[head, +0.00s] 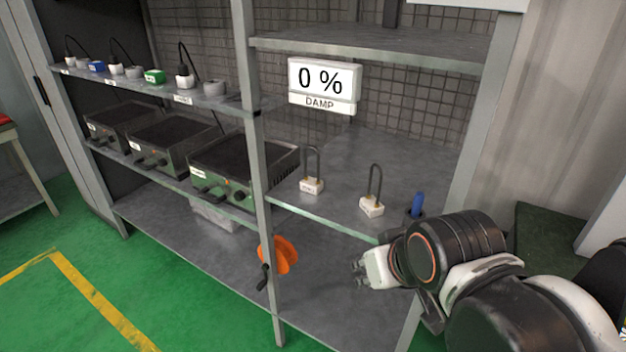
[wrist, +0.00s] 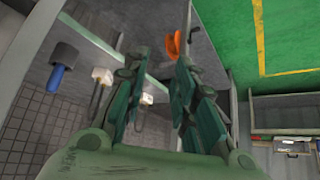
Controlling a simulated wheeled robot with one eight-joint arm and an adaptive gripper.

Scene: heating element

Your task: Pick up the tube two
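Two tubes, thin dark U-shaped loops on white block bases, stand upright on the right middle shelf. One tube (head: 312,186) is left and farther back; the other tube (head: 372,206) is nearer the front edge. Their labels are too small to read, so I cannot tell which is tube two. In the wrist view two white bases show, one base (wrist: 102,75) left of the fingers and one base (wrist: 146,98) partly seen between them. My gripper (head: 360,272) is at the front of the shelf, below and apart from the tubes. Its fingers (wrist: 162,62) are spread and empty.
A blue-handled item (head: 417,204) stands in a dark holder right of the tubes. An orange object (head: 279,254) is by the centre post (head: 262,190). Green-fronted hotplates (head: 240,165) fill the left shelf. The green floor ahead is clear.

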